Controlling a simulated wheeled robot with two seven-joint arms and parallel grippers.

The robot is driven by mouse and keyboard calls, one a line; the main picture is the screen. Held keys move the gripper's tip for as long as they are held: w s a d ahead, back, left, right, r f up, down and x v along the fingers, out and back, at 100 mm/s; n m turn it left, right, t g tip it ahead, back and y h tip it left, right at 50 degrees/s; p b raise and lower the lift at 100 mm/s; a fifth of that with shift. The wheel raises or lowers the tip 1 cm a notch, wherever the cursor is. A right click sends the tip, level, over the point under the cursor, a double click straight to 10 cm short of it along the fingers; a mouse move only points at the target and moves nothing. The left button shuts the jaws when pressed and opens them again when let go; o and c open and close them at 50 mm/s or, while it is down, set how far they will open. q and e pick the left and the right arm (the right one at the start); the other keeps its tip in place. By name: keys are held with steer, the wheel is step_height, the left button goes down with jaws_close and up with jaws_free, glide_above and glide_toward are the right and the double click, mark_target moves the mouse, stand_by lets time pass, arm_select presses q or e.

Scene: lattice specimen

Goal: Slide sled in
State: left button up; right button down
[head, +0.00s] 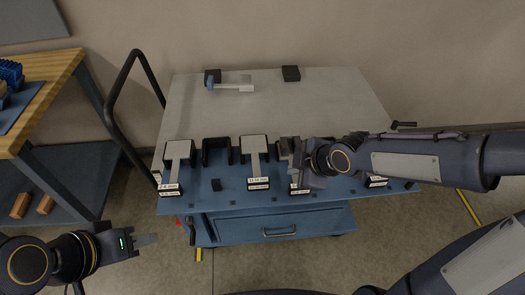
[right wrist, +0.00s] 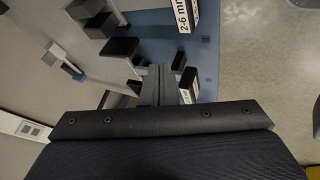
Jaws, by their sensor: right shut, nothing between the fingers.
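In the head view, grey-topped sleds (head: 180,151) (head: 257,146) with long grey bars stand in a row along the cart's blue front strip, white labels at their near ends. Between these two is an open, empty black U-shaped holder (head: 215,150). A small black block (head: 216,185) sits in front of it. My right gripper (head: 298,170) is shut and empty above the row, right of the second sled, and hides part of what lies beneath. Its fingers also show in the right wrist view (right wrist: 157,85). My left gripper (head: 147,239) is off the cart at lower left; its finger gap does not show.
At the back of the grey cart top (head: 300,105) lies a pale bar piece with a blue part (head: 230,85), next to a black block. Another black block (head: 291,73) stands right of it. A wooden bench (head: 40,75) is at left. The cart top's middle is clear.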

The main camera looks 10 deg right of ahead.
steer(key=shift+w+a+f+n, duration=0.25)
steer(key=shift+w+a+n, duration=0.05)
steer(key=shift+w+a, duration=0.1)
steer(key=b, duration=0.5)
glide_toward(266, 164)
steer(key=f, duration=0.1)
steer(key=s+a+f, duration=0.1)
steer(key=s+f, duration=0.1)
steer(key=f, duration=0.1)
steer(key=shift+a, duration=0.35)
steer(key=w+p, duration=0.1)
steer(key=w, duration=0.2)
steer(key=shift+w+f, duration=0.1)
steer(key=shift+w, duration=0.1)
steer(key=shift+w+a, duration=0.1)
steer(key=shift+w, duration=0.45)
